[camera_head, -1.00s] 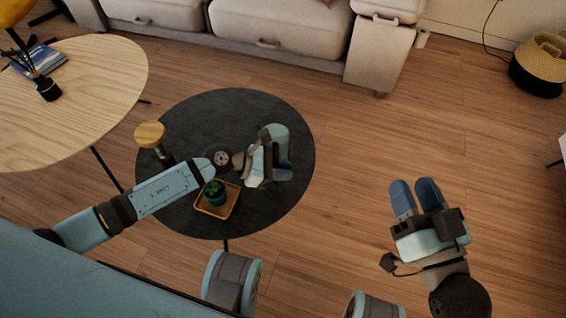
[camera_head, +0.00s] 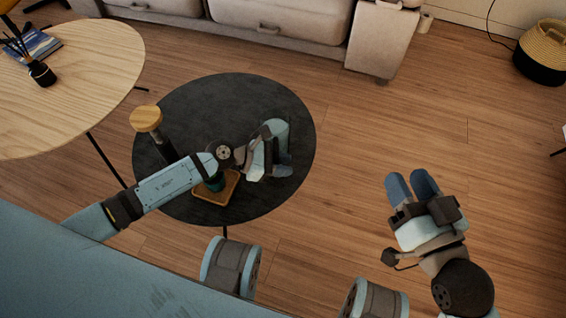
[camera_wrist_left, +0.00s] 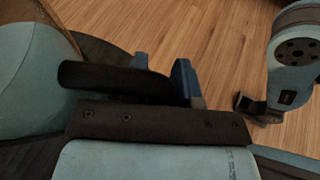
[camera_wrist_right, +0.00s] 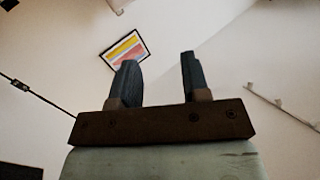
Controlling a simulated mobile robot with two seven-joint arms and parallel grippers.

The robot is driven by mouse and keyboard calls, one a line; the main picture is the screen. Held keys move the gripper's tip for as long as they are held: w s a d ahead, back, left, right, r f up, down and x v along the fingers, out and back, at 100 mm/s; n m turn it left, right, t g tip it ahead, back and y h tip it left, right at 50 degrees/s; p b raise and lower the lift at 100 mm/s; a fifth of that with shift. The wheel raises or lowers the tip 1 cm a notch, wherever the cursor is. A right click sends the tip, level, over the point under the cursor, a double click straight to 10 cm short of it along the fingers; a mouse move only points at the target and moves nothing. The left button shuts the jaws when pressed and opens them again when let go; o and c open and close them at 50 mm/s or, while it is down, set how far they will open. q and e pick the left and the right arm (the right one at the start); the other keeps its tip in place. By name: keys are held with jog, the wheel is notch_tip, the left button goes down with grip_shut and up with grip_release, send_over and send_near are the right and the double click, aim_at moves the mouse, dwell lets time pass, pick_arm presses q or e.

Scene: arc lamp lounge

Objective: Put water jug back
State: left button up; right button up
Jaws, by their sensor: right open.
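The water jug appears to be the pale teal rounded body (camera_head: 277,129) just beyond my left gripper, over the dark round table (camera_head: 185,98). In the left wrist view its teal side (camera_wrist_left: 30,75) fills the left edge, and a dark handle (camera_wrist_left: 115,82) reaches across toward the fingers. My left gripper (camera_head: 284,171) has its blue fingers at this handle; they stand apart, but whether they press on it is unclear. The jug's base is hidden, so I cannot tell whether it touches the table. My right gripper (camera_head: 411,186) is open and empty over the floor.
A wooden tray (camera_head: 229,194) with a small potted plant sits on the dark table, partly under my left arm. A wooden-topped object (camera_head: 147,119) stands at its left. A light wooden table (camera_head: 85,80) is at left, a sofa (camera_head: 280,30) behind.

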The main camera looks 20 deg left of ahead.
pick_arm(q)
jog(key=shift+o, duration=0.9)
jog(key=shift+r, duration=0.1)
pick_arm(e)
jog(key=shift+r, duration=0.1)
pick_arm(q)
jog(key=p+v, duration=0.2)
jog(key=v, duration=1)
pick_arm(e)
notch_tip(320, 180, up, 3)
jog(key=shift+s+d+r+t, duration=0.1)
jog(key=shift+d+r+t, duration=0.1)
jog(key=shift+t, duration=0.6)
